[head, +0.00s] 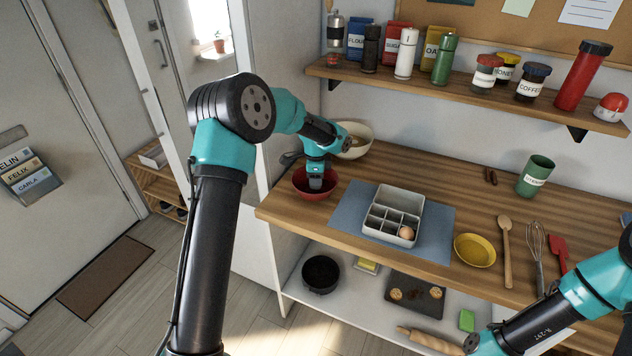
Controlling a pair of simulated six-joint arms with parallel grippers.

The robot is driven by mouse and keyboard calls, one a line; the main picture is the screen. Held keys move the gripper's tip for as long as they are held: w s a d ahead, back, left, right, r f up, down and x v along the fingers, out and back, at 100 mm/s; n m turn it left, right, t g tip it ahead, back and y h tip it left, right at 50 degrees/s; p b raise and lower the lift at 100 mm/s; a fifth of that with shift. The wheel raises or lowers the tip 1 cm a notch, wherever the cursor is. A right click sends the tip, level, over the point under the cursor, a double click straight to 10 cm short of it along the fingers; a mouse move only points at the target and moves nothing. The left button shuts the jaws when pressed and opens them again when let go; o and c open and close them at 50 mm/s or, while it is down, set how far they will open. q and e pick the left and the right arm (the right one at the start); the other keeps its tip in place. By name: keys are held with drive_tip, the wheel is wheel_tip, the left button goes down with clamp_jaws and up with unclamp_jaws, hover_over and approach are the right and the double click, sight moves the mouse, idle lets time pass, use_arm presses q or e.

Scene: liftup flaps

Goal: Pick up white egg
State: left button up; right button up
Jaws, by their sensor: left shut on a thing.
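My left gripper (316,186) points down into the red bowl (318,193) at the left end of the wooden counter. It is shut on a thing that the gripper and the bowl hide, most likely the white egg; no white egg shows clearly. A brown egg (406,232) sits in a front right compartment of the grey divided box (381,230). The box stands on a blue mat (436,238). My right arm comes in at the lower right, and its fingers are not in view.
A cream bowl (357,143) stands behind the red bowl. A yellow bowl (474,250), wooden spoon (506,253), whisk (536,244) and red spatula (558,250) lie to the right. A green cup (536,176) stands at the back. A shelf (460,97) with jars hangs above.

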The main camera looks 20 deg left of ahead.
use_arm(q)
wheel_tip(320, 180, up, 9)
drive_tip(key=shift+r, duration=0.1)
idle(0.3)
idle(0.4)
drive_tip(key=s+d+f, duration=0.1)
drive_tip(key=s+d, duration=0.3)
drive_tip(key=d, duration=0.7)
drive_tip(key=s+d, duration=0.4)
drive_tip(key=d, duration=0.7)
drive_tip(key=shift+s+f, duration=0.3)
drive_tip(key=shift+f, duration=0.1)
